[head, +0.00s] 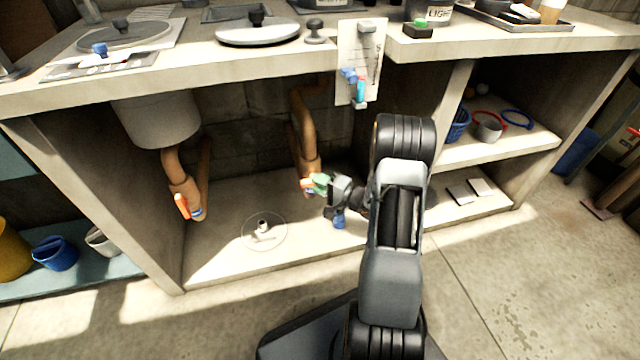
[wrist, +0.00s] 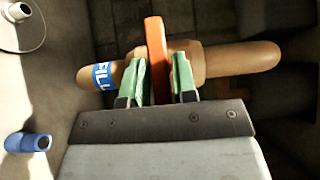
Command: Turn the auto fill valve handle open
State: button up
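The orange valve handle (wrist: 157,55) stands across a tan pipe (wrist: 230,60) that carries a blue label reading "FILL" (wrist: 103,76). In the wrist view the green fingertips of my gripper (wrist: 160,80) lie on both sides of the handle, close against it, and look shut on it. In the head view my gripper (head: 320,184) reaches into the open bay under the counter, at the foot of the middle pipe (head: 305,130). There the handle (head: 307,186) is partly hidden by the fingers.
A second pipe with an orange handle (head: 182,206) stands to the left, below a grey basin (head: 155,118). The counter (head: 200,55) overhangs the bay; a divider (head: 450,95) stands at right.

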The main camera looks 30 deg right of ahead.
jog(key=c, duration=0.4)
jog(key=n+g+h+p, duration=0.2)
jog(key=n+h, duration=0.1)
jog(key=h, duration=0.1)
jog(key=n+g+h+p, duration=0.2)
jog(key=n+h, duration=0.1)
jog(key=a+r+n+g+h+p, duration=0.1)
jog(key=n+g+h+p, duration=0.1)
jog(key=h, duration=0.2)
jog(key=shift+a+n+h+p, duration=0.1)
jog(key=shift+n+h+p, duration=0.2)
jog(key=shift+n+p, duration=0.1)
dwell(0.5)
jog(key=shift+w+r+b, duration=0.1)
jog(key=shift+b, duration=0.25)
dwell(0.3)
